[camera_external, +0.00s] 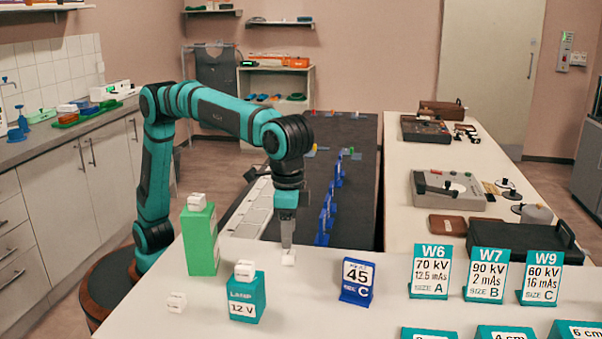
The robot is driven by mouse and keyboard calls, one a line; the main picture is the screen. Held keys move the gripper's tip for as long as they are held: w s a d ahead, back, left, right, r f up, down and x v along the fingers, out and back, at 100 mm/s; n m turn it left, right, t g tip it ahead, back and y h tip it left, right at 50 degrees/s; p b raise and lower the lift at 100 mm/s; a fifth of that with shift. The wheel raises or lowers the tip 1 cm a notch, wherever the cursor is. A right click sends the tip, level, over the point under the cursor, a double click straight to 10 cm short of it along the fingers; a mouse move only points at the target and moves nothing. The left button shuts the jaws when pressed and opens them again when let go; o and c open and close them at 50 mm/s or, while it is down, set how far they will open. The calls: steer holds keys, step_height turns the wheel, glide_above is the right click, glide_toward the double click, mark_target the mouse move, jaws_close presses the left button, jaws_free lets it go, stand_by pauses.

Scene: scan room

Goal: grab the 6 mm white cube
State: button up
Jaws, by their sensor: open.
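Several small white cubes with dark marks too small to read are in view. One white cube (289,258) is on the white table (330,315) directly under my gripper (288,247). My gripper points straight down, its fingertips at or just above that cube. It is open; whether the fingers straddle the cube is too small to tell. A second cube (197,202) sits on a tall green block (201,240). A third cube (245,270) sits on a teal box marked LAMP 12 V (247,299). Another cube (177,302) lies on the table at the front left.
A blue sign marked 45 C (356,282) stands right of my gripper. Teal signs W6 (431,271), W7 (487,275) and W9 (542,278) stand farther right. The green block and lamp box stand close on the left. Bare table lies between gripper and blue sign.

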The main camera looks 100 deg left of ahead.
mark_target(287, 251)
steer(key=shift+s+f, duration=0.15)
steer(key=shift+f, duration=1.1)
steer(key=shift+s+f, duration=0.1)
steer(key=shift+f, duration=1.1)
steer(key=c, duration=1)
steer(key=shift+c, duration=0.2)
